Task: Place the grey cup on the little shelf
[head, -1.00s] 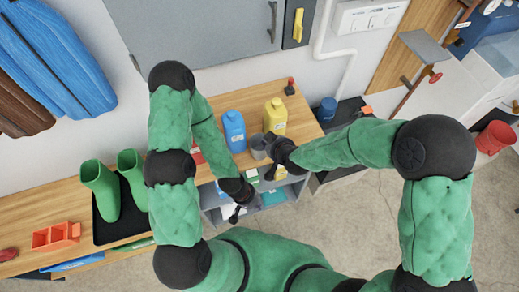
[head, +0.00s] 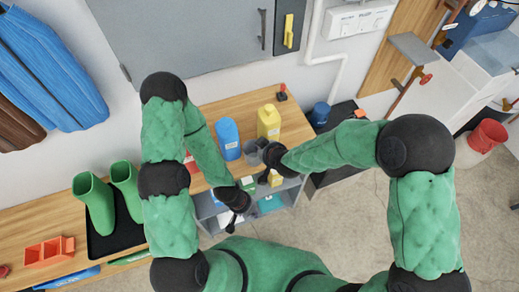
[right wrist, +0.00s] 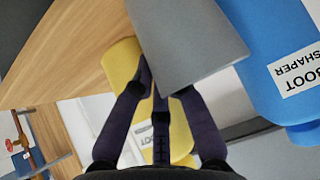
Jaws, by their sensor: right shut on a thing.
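The grey cup (head: 251,152) is at the front of the workbench, beside the blue bottle and in front of the yellow bottle. My right gripper (head: 266,153) is shut on it from the right. In the right wrist view the grey cup (right wrist: 185,40) fills the top middle, between the fingertips (right wrist: 162,90). I cannot tell whether it touches the bench top. A grey open shelf unit (head: 204,207) stands below the bench front and holds small boxes; my left arm partly hides it. My left gripper (head: 233,218) hangs in front of it, its fingers too small to read.
The blue bottle (head: 228,139) and yellow bottle (head: 269,122) stand close to the cup. The blue bottle (right wrist: 265,65) is right of the cup in the right wrist view. Green boots (head: 97,206) stand on a black tray at the left. The bench's back right is mostly clear.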

